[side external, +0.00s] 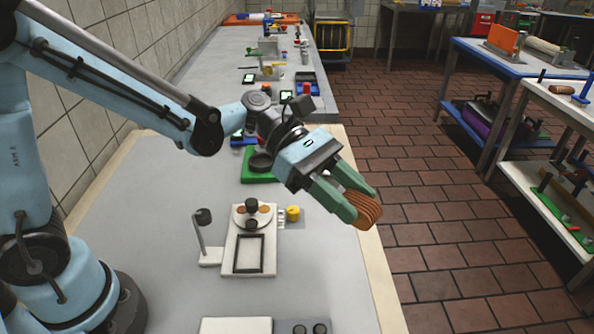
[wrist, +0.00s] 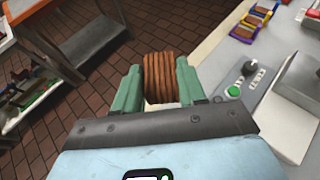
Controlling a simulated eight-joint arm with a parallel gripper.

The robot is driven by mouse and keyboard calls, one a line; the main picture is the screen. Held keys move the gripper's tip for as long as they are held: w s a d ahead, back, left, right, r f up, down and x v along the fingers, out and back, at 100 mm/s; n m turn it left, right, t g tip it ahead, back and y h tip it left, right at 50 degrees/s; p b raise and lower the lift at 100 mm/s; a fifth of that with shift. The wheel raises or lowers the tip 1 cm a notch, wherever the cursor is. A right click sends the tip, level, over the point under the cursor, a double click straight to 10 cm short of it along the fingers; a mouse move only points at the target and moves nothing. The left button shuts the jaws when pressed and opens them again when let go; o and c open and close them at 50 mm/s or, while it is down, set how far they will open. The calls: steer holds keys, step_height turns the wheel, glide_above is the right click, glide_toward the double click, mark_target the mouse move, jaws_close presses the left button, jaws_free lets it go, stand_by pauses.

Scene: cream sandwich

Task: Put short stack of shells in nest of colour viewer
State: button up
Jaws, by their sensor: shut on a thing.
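My gripper (side external: 352,201) is shut on a short stack of brown ridged shells (side external: 366,210). It holds them in the air near the right edge of the table. In the wrist view the stack (wrist: 158,78) sits between the two green fingers, its layers side by side. A white device (side external: 240,262) with a lamp on a bent arm, a round plate and a black square frame stands on the table, left of and below my gripper; it looks like the colour viewer. I cannot make out which part of it is the nest.
A green tray (side external: 250,178) with a dark round piece lies behind the device. A yellow knob (side external: 292,213) is at its right. A white box (side external: 235,326) and a grey panel with dark knobs (side external: 302,327) are at the front. Bare tabletop (side external: 140,215) lies left.

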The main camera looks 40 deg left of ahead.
steer(key=s+d+f+m+g, duration=0.3)
steer(key=s+f+m+g, duration=0.1)
steer(key=s+g, duration=0.1)
steer(key=shift+s+d+f+m+y, duration=0.3)
steer(key=shift+s+d+f+y, duration=0.05)
steer(key=shift+d+y, duration=0.05)
steer(key=shift+s+d+f+m+g, duration=0.15)
steer(key=shift+s+f+m+g, duration=0.15)
steer(key=shift+s+g, duration=0.25)
steer(key=shift+w, duration=0.15)
glide_above(340, 258)
step_height(340, 258, down, 7)
steer(key=shift+r, duration=0.1)
steer(key=shift+f, duration=1.85)
steer(key=shift+f, duration=0.1)
steer(key=o, duration=1)
steer(key=shift+f, duration=0.1)
